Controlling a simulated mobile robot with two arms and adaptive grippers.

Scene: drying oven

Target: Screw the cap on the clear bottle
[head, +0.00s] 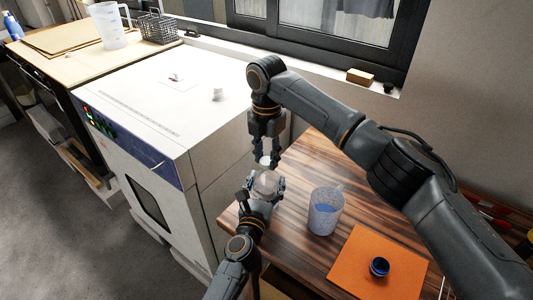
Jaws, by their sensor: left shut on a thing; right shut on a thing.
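The clear bottle (265,184) stands roughly upright over the left edge of the wooden table. My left gripper (266,190) comes from below and is shut around its body. A small whitish cap (265,160) is at the bottle's top, between the fingers of my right gripper (267,160). My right gripper points down from above and is shut on the cap. The cap is in line with the bottle's mouth, but fingers partly hide both. I cannot tell whether the cap touches the neck or sits on its thread.
A translucent jug (325,212) stands right of the bottle on the wooden table (300,165). An orange mat (352,262) holds a dark round object (379,267). The white drying oven (205,120) stands at left. A wire basket (158,27) and a measuring jug (108,25) are farther back.

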